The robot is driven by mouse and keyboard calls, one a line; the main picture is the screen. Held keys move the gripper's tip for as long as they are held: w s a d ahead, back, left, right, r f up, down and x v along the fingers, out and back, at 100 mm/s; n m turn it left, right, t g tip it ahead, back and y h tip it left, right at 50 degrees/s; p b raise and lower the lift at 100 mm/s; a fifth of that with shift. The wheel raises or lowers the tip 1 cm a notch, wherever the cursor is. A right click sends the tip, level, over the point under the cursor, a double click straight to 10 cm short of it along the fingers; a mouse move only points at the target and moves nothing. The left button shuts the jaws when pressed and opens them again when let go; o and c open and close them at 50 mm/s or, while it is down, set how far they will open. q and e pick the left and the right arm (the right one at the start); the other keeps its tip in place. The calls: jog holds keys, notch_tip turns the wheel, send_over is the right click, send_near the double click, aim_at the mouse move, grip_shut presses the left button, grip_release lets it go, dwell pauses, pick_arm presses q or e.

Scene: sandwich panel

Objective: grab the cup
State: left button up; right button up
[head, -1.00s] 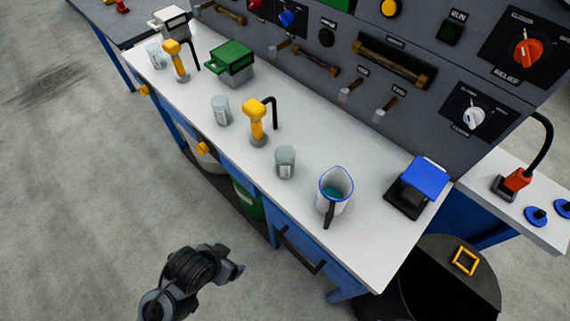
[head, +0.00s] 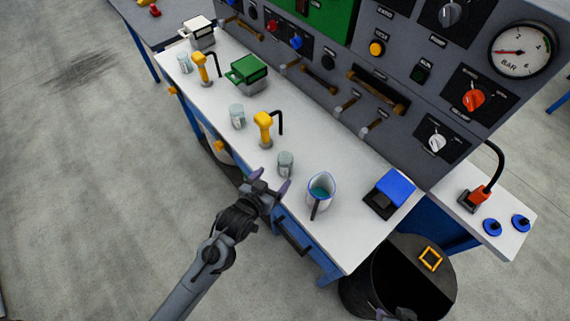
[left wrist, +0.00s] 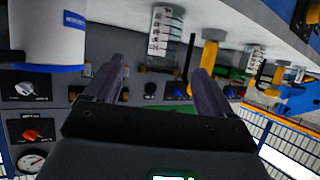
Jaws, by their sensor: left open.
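Several clear cups stand upright on the white bench. The nearest cup (head: 285,164) is left of the blue-rimmed pitcher (head: 321,190). My left gripper (head: 273,180) is open and empty at the bench's front edge, just in front of that cup and apart from it. In the left wrist view, the picture is upside down; a cup with dark markings (left wrist: 165,32) shows between and beyond the open fingers of my left gripper (left wrist: 160,70). The pitcher (left wrist: 45,35) is at upper left there. Other cups stand farther back at the left of the head view (head: 237,116).
A yellow dispenser (head: 263,128) with a black spout stands behind the nearest cup. A blue-topped box (head: 393,190) sits right of the pitcher. The control panel (head: 410,122) rises along the back. A dark barrel (head: 445,285) stands off the bench's right end.

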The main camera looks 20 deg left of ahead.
aim_at(282, 165)
pick_arm(q)
jog(key=shift+t, duration=0.3)
jog(key=x, duration=0.3)
jog(key=r+b+x, duration=0.1)
jog(key=x, duration=0.1)
jog(key=shift+w+f, duration=0.2)
jog(key=shift+w, duration=0.3)
jog(key=shift+w+f+b, duration=0.2)
jog(key=shift+w+b, duration=0.1)
jog(key=b+x, duration=0.1)
jog(key=x, duration=0.3)
jog(key=shift+w+a, duration=0.1)
jog(key=shift+a, duration=0.05)
jog(key=shift+w, duration=0.2)
jog(key=c, duration=1.1)
